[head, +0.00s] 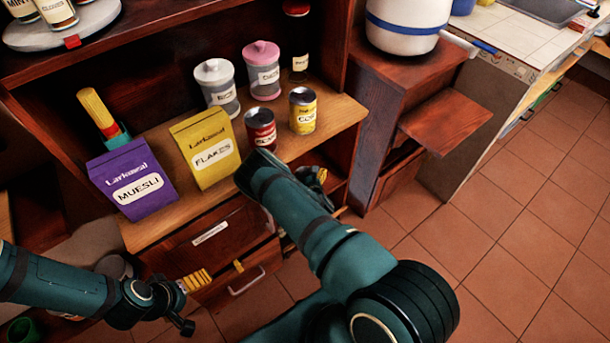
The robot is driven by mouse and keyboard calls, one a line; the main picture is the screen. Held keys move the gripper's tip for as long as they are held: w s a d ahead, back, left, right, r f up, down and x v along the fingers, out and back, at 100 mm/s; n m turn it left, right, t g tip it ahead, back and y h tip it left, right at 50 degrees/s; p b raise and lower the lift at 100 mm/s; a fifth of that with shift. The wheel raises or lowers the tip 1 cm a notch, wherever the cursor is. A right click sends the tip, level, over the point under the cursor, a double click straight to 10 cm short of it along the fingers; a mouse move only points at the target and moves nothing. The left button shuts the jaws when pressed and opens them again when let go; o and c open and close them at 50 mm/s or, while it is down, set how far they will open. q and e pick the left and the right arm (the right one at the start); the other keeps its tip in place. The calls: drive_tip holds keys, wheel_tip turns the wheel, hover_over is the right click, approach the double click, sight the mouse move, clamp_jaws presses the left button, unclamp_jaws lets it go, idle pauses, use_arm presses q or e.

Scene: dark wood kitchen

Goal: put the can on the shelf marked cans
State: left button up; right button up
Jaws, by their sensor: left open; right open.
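Two cans stand upright on the wooden shelf (340,117): a red can (261,130) and a yellow can (302,111). My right arm reaches up from the bottom, its wrist just in front of the red can. My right gripper (318,180) is mostly hidden behind that arm; only some yellow parts show, below the yellow can. My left gripper (197,302) is open and empty at the lower left, in front of the lower cabinet. A small white label (211,233) sits below the shelf edge; its text is too small to read.
A purple muesli bag (133,180), a yellow flakes bag (207,149), lidded jars (217,85) and a small jar share the shelf. A drawer handle (247,281) shows below. A white pot (402,25) stands on the cabinet to the right. Tiled floor lies clear at right.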

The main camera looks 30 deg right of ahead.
drive_tip(key=s+a+r+m+g+p, duration=0.1)
drive_tip(key=s+a+m+g, duration=0.2)
drive_tip(key=s+m, duration=0.4)
drive_tip(key=s+a+r+m+g+p, duration=0.1)
drive_tip(key=s+a+m+g+p, duration=0.15)
drive_tip(key=s+m, duration=0.45)
drive_tip(key=s+a+r+m+g+y, duration=0.3)
drive_tip(key=a+r+m, duration=0.4)
drive_tip(key=a+m, duration=0.3)
drive_tip(key=s+a+r+m+g+y, duration=0.3)
drive_tip(key=s+a+r+m+y, duration=0.2)
drive_tip(key=a+m, duration=0.5)
wheel_tip(320, 180, up, 4)
drive_tip(key=shift+s+a+f+b, duration=0.25)
drive_tip(key=shift+s+a+b, duration=0.1)
drive_tip(key=shift+s+a, duration=0.8)
drive_tip(key=shift+w, duration=0.15)
